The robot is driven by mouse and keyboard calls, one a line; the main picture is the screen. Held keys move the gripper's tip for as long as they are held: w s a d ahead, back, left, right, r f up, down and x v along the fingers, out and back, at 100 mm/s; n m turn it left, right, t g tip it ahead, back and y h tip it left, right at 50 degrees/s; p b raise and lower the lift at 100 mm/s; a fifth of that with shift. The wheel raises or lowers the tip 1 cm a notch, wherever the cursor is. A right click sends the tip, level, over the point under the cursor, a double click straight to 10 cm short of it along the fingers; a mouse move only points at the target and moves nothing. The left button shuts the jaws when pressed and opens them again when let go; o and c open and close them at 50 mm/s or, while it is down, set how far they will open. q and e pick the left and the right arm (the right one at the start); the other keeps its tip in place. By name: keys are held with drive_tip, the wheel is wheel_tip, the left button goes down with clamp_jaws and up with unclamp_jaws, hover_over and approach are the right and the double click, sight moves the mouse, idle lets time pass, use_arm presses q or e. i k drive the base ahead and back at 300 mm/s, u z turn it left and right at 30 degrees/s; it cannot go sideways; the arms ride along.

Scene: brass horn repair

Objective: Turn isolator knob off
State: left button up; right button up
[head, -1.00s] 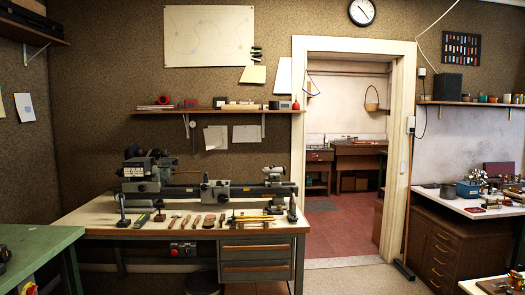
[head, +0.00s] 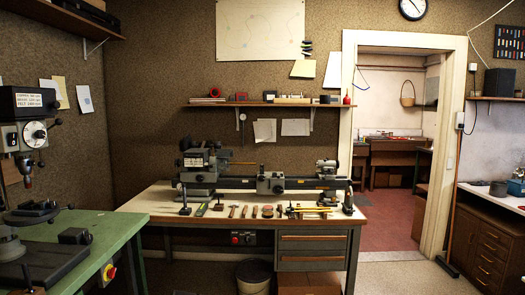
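A red knob on a yellow plate (head: 109,272) is on the front edge of the green bench (head: 130,226), at the lower left of the head view. It looks like the isolator knob. Its exact position, on or off, is too small to tell. A dark switch box with a red button (head: 236,239) is under the front of the lathe bench. Neither of my grippers shows in the head view.
A drill press (head: 30,135) and a dark vise (head: 75,237) stand on the green bench. The lathe (head: 265,182) sits on the wooden-topped bench with several hand tools. A bin (head: 254,276) stands beneath. Pale floor (head: 400,275) is open before the doorway.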

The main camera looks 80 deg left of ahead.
sight(110, 273)
drive_tip(key=u, duration=4.15)
